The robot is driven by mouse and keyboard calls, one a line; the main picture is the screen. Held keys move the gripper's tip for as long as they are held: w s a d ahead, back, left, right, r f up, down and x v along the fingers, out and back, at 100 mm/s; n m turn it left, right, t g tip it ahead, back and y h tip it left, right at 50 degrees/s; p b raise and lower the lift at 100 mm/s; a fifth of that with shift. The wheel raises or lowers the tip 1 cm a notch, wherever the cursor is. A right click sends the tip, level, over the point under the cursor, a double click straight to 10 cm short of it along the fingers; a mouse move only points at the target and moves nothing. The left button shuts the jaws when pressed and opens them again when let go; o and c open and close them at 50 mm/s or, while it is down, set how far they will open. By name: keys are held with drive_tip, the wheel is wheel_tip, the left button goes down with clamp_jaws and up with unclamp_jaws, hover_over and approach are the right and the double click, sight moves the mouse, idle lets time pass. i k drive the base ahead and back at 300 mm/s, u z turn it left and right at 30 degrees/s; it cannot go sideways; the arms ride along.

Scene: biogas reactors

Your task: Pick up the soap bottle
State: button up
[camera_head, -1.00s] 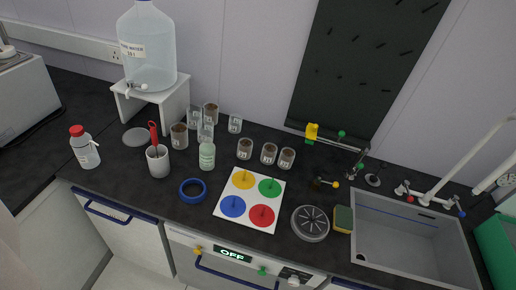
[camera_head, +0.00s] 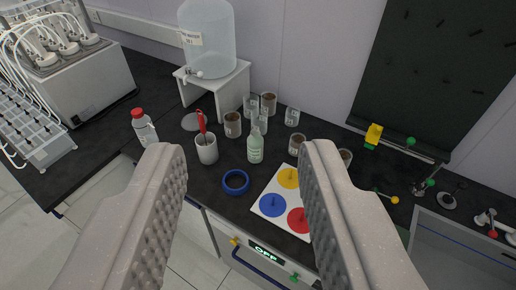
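A pale green bottle with a light cap, which looks like the soap bottle (camera_head: 255,148), stands upright on the dark counter (camera_head: 213,184) in the middle of the view. My gripper (camera_head: 240,155) is open and empty, its two grey textured fingers rising from the bottom of the picture. The bottle shows between the fingertips but stands farther off, on the counter, with nothing touching it that I can see. The right finger hides part of the coloured-circle board.
A white cup (camera_head: 206,150) with a red-handled tool and a blue ring (camera_head: 236,182) are near the bottle. Several jars stand behind it. A red-capped bottle (camera_head: 146,128) is at left, the coloured-circle board (camera_head: 268,206) at right. A water tank (camera_head: 210,38) sits on a white stand.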

sight(256, 141)
drive_tip(key=z, duration=0.1)
drive_tip(key=i, duration=1)
drive_tip(key=u, duration=0.1)
